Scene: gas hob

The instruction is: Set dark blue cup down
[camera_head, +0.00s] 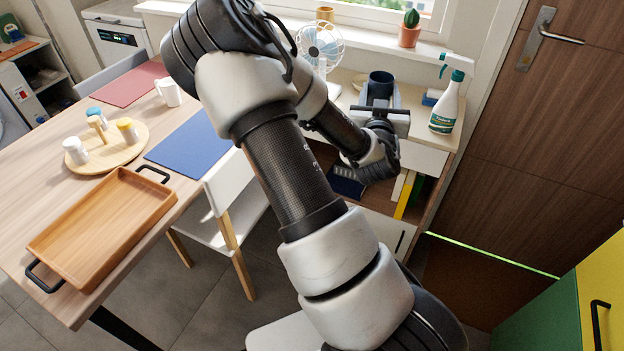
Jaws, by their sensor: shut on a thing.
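The dark blue cup (381,82) is upright at the far end of my arm, over the light wooden top of the low cabinet (350,97) by the window. My gripper (380,103) is shut on the cup from the near side. The gripper hides the lower part of the cup. I cannot tell whether the cup's base touches the cabinet top.
A spray bottle (446,103) and a blue sponge (431,97) stand right of the cup. A white fan (320,45) is to its left. A potted cactus (410,30) is on the sill behind. The table (60,197) at left holds a wooden tray (103,228).

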